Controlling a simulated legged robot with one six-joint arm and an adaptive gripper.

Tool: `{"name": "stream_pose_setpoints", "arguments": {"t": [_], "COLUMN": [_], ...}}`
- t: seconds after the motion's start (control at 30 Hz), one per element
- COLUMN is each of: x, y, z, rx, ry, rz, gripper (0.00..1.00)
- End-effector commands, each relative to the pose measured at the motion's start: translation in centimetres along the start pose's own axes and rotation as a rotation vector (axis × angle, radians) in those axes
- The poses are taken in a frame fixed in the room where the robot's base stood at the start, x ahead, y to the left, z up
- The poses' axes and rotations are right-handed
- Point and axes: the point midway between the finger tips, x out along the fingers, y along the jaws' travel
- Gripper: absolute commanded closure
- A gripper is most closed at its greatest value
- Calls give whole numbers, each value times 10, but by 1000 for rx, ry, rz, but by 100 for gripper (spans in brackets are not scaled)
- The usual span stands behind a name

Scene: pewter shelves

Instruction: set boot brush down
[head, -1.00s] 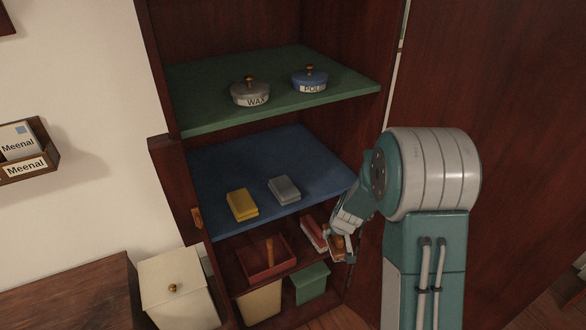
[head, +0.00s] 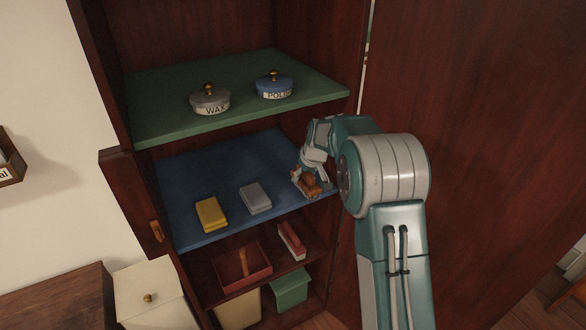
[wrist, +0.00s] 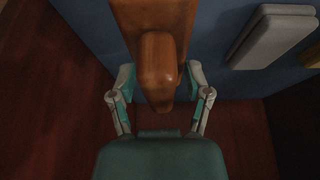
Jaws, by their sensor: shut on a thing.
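The boot brush (head: 311,184) has an orange-brown wooden body and handle. My gripper (head: 312,189) is shut on it at the right front part of the blue shelf (head: 232,221). In the wrist view the brush (wrist: 158,60) sits between the two fingers of my gripper (wrist: 160,88), with blue shelf surface around its upper part. The brush is over or on the shelf; I cannot tell whether its underside touches. The bristles are mostly hidden.
A grey block (head: 255,198) and a yellow block (head: 211,214) lie left of the brush. The green shelf (head: 150,118) above holds a wax tin (head: 210,101) and a polish tin (head: 274,87). Below are a red tray (head: 243,279) and a red-and-white brush (head: 291,241).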

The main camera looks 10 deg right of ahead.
Motion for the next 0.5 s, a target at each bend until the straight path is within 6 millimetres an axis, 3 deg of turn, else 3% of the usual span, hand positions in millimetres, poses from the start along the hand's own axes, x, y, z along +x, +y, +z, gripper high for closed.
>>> {"name": "stream_pose_setpoints", "arguments": {"t": [0.5], "x": [21], "y": [-2], "z": [-49], "rx": [-2], "ry": [-1], "rz": [2], "gripper": [87]}}
